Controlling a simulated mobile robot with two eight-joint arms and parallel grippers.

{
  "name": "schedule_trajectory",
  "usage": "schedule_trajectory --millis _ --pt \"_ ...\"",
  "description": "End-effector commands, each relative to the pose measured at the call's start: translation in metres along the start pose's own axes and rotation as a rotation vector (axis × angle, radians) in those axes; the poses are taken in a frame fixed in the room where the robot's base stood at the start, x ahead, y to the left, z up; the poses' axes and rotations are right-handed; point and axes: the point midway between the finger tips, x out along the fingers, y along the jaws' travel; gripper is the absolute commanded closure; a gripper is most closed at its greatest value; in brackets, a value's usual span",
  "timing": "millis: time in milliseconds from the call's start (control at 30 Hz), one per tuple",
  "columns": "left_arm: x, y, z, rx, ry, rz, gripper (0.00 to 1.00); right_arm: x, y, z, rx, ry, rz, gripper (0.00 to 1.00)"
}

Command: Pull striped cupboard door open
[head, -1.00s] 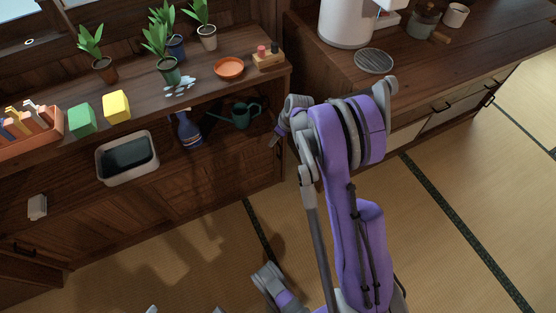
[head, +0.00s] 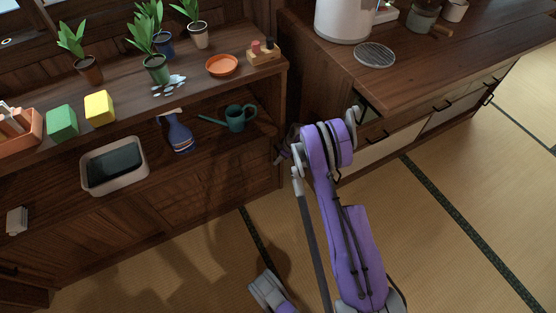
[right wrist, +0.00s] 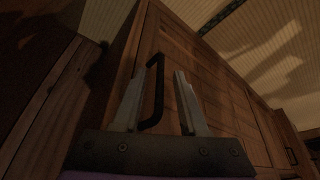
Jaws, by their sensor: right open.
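In the right wrist view a wooden cupboard door (right wrist: 212,75) with straight plank lines fills the middle. Its black bar handle (right wrist: 155,90) stands between the two fingers of my right gripper (right wrist: 160,103). The fingers are open, one on each side of the handle, with visible gaps; I cannot tell the depth between them. In the head view my right gripper (head: 281,154) is small and dark at the right end of the shelf unit, partly hidden by my purple arm. The door it faces cannot be made out there.
The shelf unit carries plants, a green block (head: 62,122), a yellow block (head: 100,107), an orange dish (head: 222,65), a grey basin (head: 112,188) and a watering can (head: 238,118). A counter (head: 440,65) stands at right. The tatami floor (head: 440,245) is clear.

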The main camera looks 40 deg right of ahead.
Motion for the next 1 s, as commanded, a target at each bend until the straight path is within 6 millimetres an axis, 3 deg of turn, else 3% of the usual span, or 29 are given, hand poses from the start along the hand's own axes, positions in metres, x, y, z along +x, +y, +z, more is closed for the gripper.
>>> schedule_trajectory --millis 133,433,700,1000 --pt "0.0021 0.0 0.0004 0.0 0.001 0.0 0.5 0.0119 -0.0003 -0.0003 0.0 0.0 0.0 0.58" --pt "0.0021 0.0 0.0004 0.0 0.001 0.0 0.5 0.0137 -0.0002 -0.0003 0.0 0.0 0.0 0.58" --pt "0.0021 0.0 0.0004 0.0 0.001 0.0 0.5 0.0135 -0.0002 -0.0003 0.001 0.0 0.0 1.0" --pt "0.0021 0.0 0.0004 0.0 0.001 0.0 0.5 0.0134 -0.0002 -0.0003 0.001 0.0 0.0 1.0"
